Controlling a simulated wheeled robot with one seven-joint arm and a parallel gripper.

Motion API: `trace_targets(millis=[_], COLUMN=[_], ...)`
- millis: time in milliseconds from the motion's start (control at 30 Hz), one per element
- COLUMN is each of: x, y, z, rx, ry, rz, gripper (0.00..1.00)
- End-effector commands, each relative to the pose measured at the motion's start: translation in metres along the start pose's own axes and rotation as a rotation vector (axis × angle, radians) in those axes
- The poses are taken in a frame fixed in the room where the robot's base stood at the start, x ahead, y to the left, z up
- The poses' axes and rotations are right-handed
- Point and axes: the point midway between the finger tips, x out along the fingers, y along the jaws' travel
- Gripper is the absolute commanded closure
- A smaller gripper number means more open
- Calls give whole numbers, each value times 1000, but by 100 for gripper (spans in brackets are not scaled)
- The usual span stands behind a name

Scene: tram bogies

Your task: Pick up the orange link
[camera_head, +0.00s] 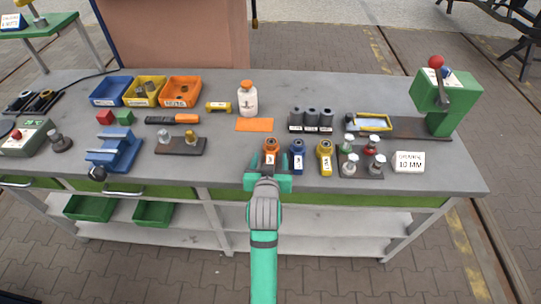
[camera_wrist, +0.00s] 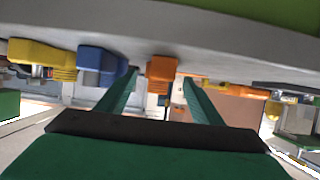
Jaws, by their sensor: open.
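The orange link (camera_head: 270,146) stands near the front edge of the bench, leftmost in a row with a blue link (camera_head: 297,152) and a yellow link (camera_head: 325,153). My gripper (camera_head: 268,178) is green, open and empty, just in front of the orange link at the bench's front edge. In the wrist view, which appears upside down, the orange link (camera_wrist: 162,69) shows between the two fingers of my gripper (camera_wrist: 161,80). The blue link (camera_wrist: 101,64) is just left of the fingers there. I cannot tell whether the fingers touch the orange link.
Black cylinders (camera_head: 311,119) stand behind the blue link. A dark plate (camera_head: 181,146) with fittings is to the left; a tray of knobs (camera_head: 360,164) is to the right.

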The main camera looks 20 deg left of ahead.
Motion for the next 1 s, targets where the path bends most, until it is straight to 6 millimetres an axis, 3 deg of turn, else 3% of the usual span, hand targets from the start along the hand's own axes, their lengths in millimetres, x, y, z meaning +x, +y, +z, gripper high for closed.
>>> trace_targets(millis=[200,433,700,1000], x=[19,20,20,20], y=[0,0,0,0], z=[0,-1,-1,-1], rx=[0,0,0,0], ry=[0,1,1,1], rz=[0,0,0,0], gripper=[40,40,100,100])
